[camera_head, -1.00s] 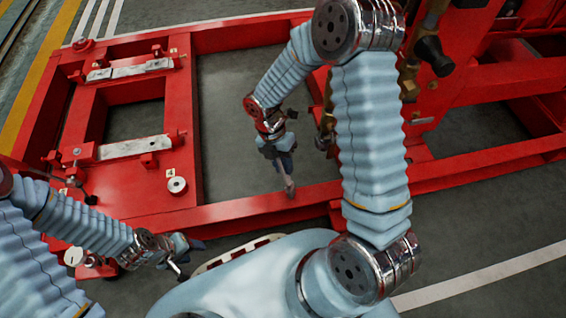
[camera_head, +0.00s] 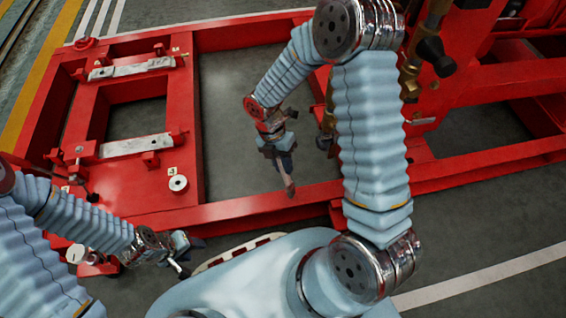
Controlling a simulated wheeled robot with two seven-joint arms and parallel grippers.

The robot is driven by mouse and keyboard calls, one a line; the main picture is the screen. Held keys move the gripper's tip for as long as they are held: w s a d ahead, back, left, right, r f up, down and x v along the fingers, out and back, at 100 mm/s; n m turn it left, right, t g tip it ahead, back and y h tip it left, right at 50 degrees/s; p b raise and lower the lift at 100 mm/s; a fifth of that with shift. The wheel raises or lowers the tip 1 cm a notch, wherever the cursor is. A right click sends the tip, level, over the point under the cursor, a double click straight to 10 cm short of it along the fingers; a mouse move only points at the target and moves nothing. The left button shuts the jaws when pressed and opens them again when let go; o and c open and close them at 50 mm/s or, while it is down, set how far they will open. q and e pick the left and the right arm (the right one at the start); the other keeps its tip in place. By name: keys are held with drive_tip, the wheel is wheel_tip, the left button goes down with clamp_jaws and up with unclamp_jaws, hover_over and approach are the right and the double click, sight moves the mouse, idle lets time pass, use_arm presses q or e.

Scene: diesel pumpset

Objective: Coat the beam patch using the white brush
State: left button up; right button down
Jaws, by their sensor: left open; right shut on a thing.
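My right gripper (camera_head: 283,160) is shut on the brush (camera_head: 290,187), which points down toward the front red beam (camera_head: 245,207). Only the brush's lower part shows, looking pinkish-brown, and the gripper hides the rest. Its tip is at the beam's top face in the picture; I cannot tell whether it touches. My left gripper (camera_head: 186,256) is open and appears empty, in front of the beam at the lower left.
The red frame carries two silver mounting strips (camera_head: 135,145) and a round white-topped piece (camera_head: 178,184) at the left. Red machinery with brass fittings (camera_head: 410,80) stands at the right, close to my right arm. Grey floor shows inside the frame.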

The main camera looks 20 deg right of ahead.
drive_tip(key=shift+f+b, duration=0.4)
drive_tip(key=shift+f, duration=0.3)
